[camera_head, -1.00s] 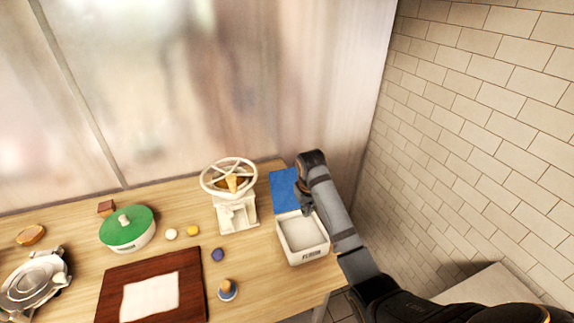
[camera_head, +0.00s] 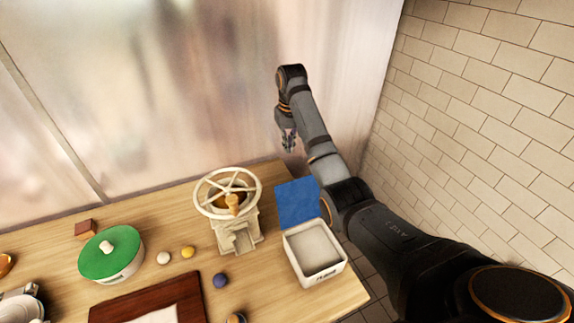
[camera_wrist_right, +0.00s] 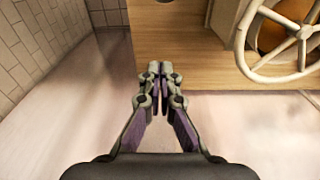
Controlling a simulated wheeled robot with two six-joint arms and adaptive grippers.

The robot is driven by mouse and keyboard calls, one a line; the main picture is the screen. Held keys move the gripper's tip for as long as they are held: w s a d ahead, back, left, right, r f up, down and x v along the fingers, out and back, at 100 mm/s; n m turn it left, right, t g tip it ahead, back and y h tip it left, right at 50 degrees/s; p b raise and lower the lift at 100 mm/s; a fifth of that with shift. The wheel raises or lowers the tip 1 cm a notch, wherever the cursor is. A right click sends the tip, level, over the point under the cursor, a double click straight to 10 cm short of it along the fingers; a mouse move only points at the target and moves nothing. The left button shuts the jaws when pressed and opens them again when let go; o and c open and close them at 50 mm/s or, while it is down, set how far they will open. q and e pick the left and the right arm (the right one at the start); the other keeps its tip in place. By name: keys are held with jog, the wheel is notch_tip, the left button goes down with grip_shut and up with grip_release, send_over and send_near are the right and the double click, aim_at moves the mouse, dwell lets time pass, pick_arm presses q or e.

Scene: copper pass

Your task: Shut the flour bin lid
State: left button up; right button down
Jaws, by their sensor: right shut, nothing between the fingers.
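The flour bin (camera_head: 315,275) is a white open box at the right end of the wooden table. Its blue lid (camera_head: 298,203) stands open at the bin's back edge, and pale flour shows inside. My right gripper (camera_head: 289,143) is above and behind the lid, apart from it, with the arm reaching over from the right. In the right wrist view my right gripper (camera_wrist_right: 161,72) has its fingers together and empty, pointing at the table's edge. The bin and lid do not show in that view. My left gripper is not in view.
A cream hand-wheel press (camera_head: 232,215) stands left of the bin; its wheel also shows in the right wrist view (camera_wrist_right: 297,32). A green-lidded pot (camera_head: 110,255), small balls and a dark red board (camera_head: 150,303) lie further left. A tiled wall is at right.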

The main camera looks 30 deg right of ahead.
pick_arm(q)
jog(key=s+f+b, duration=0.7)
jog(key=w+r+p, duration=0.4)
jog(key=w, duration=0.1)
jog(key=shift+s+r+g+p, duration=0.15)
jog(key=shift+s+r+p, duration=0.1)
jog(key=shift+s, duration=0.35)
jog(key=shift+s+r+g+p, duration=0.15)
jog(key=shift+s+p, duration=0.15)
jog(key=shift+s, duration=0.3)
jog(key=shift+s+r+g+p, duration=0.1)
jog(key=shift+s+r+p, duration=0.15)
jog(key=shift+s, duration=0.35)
pick_arm(e)
jog(key=s+f, duration=0.4)
jog(key=f, duration=0.4)
jog(key=shift+s+a+f, duration=0.15)
